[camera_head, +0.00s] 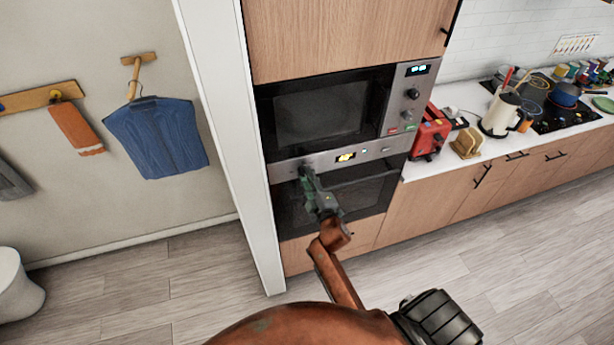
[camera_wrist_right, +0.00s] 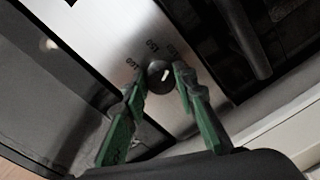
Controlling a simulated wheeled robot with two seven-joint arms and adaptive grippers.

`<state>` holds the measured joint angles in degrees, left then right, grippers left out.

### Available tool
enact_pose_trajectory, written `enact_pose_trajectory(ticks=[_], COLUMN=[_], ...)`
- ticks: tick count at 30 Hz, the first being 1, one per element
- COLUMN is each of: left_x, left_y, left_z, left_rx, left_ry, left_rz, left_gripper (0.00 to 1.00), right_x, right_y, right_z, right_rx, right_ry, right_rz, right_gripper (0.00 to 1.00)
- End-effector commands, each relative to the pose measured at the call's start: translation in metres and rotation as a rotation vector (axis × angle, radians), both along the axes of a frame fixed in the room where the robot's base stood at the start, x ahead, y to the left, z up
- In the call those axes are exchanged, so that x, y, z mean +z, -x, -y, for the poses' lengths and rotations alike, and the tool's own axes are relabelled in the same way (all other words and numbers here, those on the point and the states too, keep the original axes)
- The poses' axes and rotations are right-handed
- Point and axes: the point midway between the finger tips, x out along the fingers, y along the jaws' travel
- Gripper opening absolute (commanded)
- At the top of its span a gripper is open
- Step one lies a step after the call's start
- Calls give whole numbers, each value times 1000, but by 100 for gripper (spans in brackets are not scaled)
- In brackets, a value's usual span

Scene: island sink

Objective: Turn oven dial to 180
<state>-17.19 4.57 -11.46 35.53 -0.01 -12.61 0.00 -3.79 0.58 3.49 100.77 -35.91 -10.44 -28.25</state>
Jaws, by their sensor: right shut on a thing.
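The oven (camera_head: 358,190) is built into the tall wood cabinet, below the microwave, with a steel control panel (camera_head: 372,151) and a lit display. My right gripper (camera_head: 306,171) reaches the left end of this panel and covers the dial there in the head view. In the right wrist view, the round dark dial (camera_wrist_right: 158,73) with a short white mark sits between the two green fingers of my right gripper (camera_wrist_right: 158,82), which is shut on it. My left gripper is not in view.
The microwave (camera_head: 320,110) sits just above the panel. To the right, a counter holds a red toaster (camera_head: 430,132), a white kettle (camera_head: 500,113) and a hob with pots. A white wall edge (camera_head: 238,160) stands close to the oven's left. The wooden floor in front is clear.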

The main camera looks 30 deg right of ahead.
Motion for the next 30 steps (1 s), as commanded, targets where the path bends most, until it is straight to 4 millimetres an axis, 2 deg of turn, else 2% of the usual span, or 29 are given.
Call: enact_pose_trajectory(ticks=[9,23,24,30], left_x=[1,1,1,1], left_y=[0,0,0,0], left_z=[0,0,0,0], left_rx=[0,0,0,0], left_ry=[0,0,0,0], left_rz=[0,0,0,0], left_gripper=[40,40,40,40], right_x=[-1,-2,-2,-1], right_y=[0,0,0,0], right_z=[0,0,0,0], right_rx=[0,-1,-1,0], right_ry=[-94,-107,-107,-106], right_rz=[21,23,23,25], right_gripper=[2,2,26,40])
